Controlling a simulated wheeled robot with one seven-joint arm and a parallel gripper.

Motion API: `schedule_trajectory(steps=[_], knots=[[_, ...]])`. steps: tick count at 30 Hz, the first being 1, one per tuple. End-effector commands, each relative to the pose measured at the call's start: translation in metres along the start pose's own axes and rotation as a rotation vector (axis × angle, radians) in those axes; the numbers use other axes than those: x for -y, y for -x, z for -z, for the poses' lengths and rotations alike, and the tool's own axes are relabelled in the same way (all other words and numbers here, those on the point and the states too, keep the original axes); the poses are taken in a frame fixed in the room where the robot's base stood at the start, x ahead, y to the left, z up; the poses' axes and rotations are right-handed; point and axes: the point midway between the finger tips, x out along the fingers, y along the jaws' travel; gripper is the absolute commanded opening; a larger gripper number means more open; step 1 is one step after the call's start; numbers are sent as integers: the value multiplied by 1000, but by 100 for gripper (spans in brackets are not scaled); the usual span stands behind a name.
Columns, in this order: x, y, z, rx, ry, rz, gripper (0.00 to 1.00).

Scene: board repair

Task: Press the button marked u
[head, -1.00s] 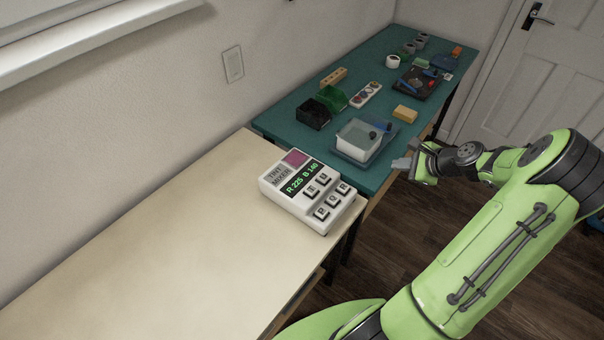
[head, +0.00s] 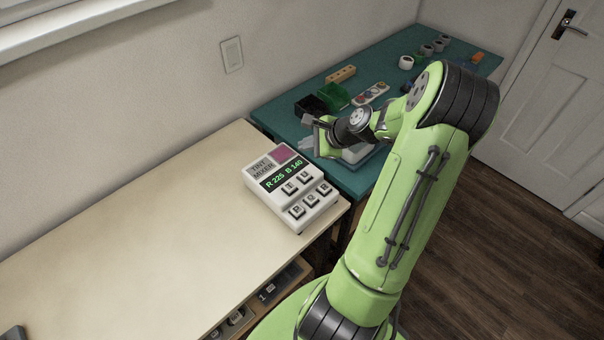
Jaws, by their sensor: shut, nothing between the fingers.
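The tint mixer (head: 292,188), a pale box with a pink swatch and a green-lit display reading R 225 B 140, sits at the right end of the cream bench. Its light keys stand in two rows, two above three. The right key of the upper row (head: 304,178) seems to bear a U, but the letters are small. My gripper (head: 307,145) is shut and empty. In the picture it is just beyond the mixer's upper right corner, over the near end of the teal bench, apart from the keys. Its height is hard to judge.
The cream bench top (head: 130,240) is mostly clear. On the teal bench (head: 272,112), a black bin (head: 309,106), a green bin (head: 334,95) and a pale tub partly hidden by my arm stand near the gripper. The wall runs along the back.

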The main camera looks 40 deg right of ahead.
Motion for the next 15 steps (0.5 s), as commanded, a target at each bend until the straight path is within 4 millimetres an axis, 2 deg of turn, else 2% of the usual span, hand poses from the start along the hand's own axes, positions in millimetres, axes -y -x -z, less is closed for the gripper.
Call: schedule_trajectory(steps=[5, 15], knots=[[-6, -8, 6, 0, 0, 0, 0], [-30, -41, 30, -1, 0, 0, 0]])
